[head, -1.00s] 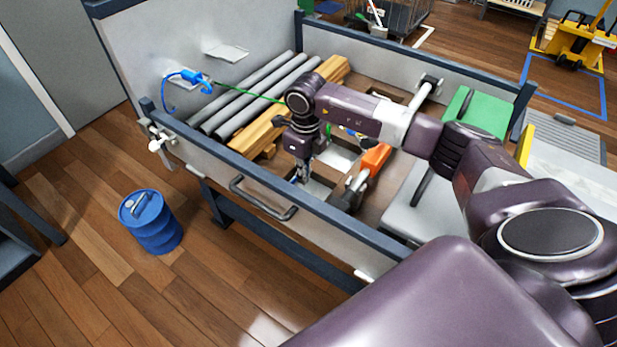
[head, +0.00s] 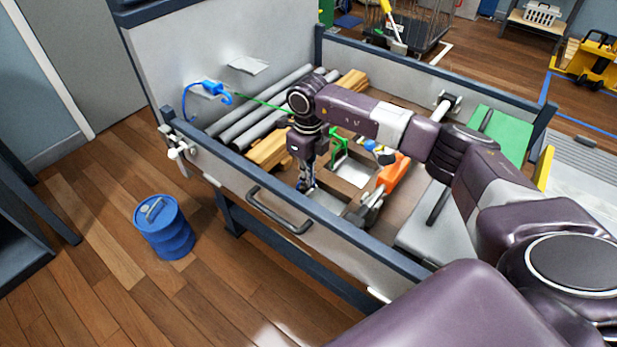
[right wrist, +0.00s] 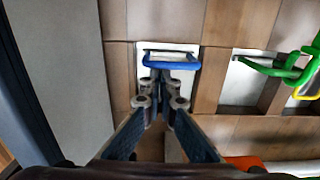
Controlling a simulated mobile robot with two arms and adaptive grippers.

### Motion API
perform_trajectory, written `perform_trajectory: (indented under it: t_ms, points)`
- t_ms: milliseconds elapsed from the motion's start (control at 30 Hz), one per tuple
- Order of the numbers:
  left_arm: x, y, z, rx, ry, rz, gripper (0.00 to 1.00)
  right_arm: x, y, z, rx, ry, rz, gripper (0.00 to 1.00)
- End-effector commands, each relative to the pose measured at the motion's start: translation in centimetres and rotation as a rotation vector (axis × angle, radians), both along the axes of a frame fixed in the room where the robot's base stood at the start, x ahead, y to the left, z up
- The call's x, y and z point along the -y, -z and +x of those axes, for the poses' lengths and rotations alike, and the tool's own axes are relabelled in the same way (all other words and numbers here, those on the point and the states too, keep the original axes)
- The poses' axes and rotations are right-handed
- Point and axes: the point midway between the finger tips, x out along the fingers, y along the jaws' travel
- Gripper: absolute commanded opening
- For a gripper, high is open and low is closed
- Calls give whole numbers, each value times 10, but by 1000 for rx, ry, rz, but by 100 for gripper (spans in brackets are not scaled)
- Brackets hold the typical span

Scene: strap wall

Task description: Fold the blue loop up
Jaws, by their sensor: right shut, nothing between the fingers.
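The blue loop (right wrist: 172,61) is a U-shaped bar on a white plate (right wrist: 166,48) set in the brown floor of the bin, seen in the right wrist view. My right gripper (right wrist: 168,76) is shut and empty. Its fingertips are at the near side of the blue loop; whether they touch it I cannot tell. In the head view my right gripper (head: 304,187) points down inside the bin and mostly hides the loop. My left gripper is not in view.
A green loop (right wrist: 275,66) stands right of the blue one, with a yellow one beyond. Wood beams (head: 270,150), grey pipes (head: 262,118) and an orange-handled tool (head: 392,174) lie nearby. The bin's front wall (head: 330,232) is close. A blue hook (head: 212,87) hangs at the back wall.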

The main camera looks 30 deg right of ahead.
Motion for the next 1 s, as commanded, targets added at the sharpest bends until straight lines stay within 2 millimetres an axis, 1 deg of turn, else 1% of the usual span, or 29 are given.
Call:
perform_trajectory:
  t_ms: [33,433,567,667,900,1000]
  points:
    - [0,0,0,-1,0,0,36,-4,-8,13,41,0,11,0]
    - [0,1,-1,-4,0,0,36,-5,-9,13,44,-1,12,0]
    - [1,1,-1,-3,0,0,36,-5,-17,13,44,-1,12,0]
    - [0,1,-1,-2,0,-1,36,-5,-33,12,44,-4,13,0]
    - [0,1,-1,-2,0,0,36,0,-82,3,25,-1,5,0]
    - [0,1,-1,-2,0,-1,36,0,-99,-1,17,-1,1,0]
